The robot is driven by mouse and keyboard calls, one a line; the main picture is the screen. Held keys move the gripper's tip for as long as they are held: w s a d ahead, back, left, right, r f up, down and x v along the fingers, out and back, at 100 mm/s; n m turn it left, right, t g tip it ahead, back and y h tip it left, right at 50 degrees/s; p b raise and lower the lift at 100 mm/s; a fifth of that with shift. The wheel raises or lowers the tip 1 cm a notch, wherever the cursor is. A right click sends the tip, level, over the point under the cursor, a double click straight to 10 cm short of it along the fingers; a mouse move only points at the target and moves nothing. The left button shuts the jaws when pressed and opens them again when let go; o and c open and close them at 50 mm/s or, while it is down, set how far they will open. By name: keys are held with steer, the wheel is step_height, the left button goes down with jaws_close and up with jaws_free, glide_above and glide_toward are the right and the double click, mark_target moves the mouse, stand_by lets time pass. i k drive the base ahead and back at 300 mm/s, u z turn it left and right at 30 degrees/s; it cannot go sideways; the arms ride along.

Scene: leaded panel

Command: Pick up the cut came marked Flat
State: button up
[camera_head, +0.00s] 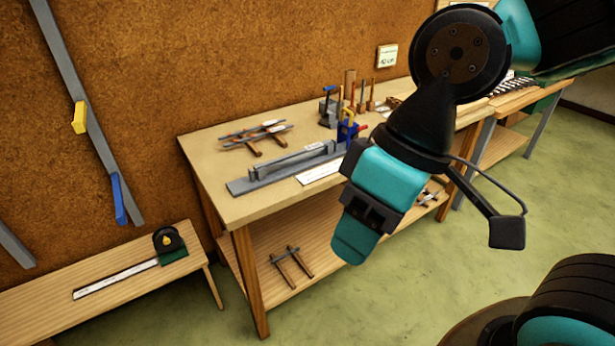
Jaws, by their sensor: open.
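No marking that reads Flat is legible, so I cannot tell which piece is the cut came. Thin grey strips (258,129) lie across wooden rests on the left of the workbench (213,151). A long grey bar on a grey base (290,163) lies in front of them, with a white label strip (318,173) beside it. My gripper (353,248) is open, points down in front of the bench's front edge, and touches none of these. My arm hides part of the bench's right side.
Clamps and upright tools (349,106) stand toward the back of the bench. Wooden pieces with a grey bar (290,262) sit on the lower shelf. A low wooden bench (40,302) holds a tape measure (167,240). Green floor (420,290) is open in front.

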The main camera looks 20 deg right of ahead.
mark_target(309, 148)
steer(key=u, duration=0.75)
steer(key=i, duration=0.9)
steer(key=z, duration=0.45)
steer(key=i, duration=0.65)
steer(key=z, duration=0.55)
